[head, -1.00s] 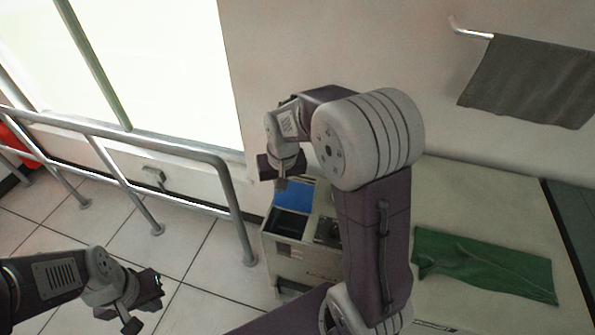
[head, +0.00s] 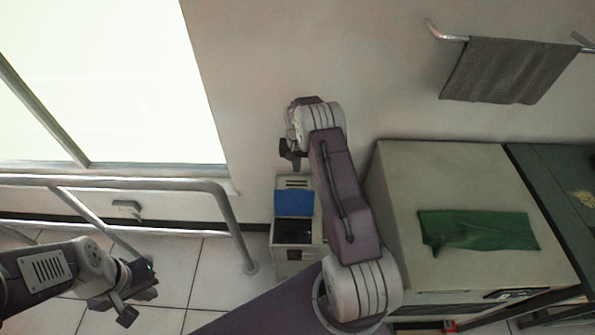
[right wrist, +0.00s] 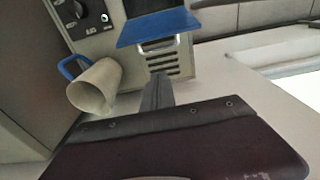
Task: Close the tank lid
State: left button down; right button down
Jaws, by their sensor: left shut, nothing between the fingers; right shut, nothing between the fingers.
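The tank is a small beige box (head: 291,256) beside the larger cabinet. Its blue lid (head: 294,204) stands raised behind a dark opening (head: 293,232). In the right wrist view the blue lid (right wrist: 160,27) has a pale metal handle below it. My right gripper (head: 291,162) is shut and empty, behind and above the lid in the head view. Its closed fingers (right wrist: 157,88) point toward the lid in the right wrist view, seemingly apart from it. My left gripper (head: 127,314) is shut and empty over the floor at the lower left, far from the tank.
A beige jug with a blue handle (right wrist: 97,88) shows beside the tank. A metal railing (head: 205,187) runs left of the tank. A beige cabinet (head: 390,185) with a green cloth (head: 480,230) stands to the right. A grey towel (head: 508,70) hangs on the wall.

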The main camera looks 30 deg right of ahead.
aim_at(294, 200)
jog(key=s+a+f+p, duration=0.1)
jog(key=s+f+p, duration=0.2)
jog(key=f, duration=0.3)
jog(key=shift+a+f+p, duration=0.25)
jog(key=shift+f+p, duration=0.1)
jog(key=shift+p, duration=0.05)
jog(key=shift+w, duration=0.1)
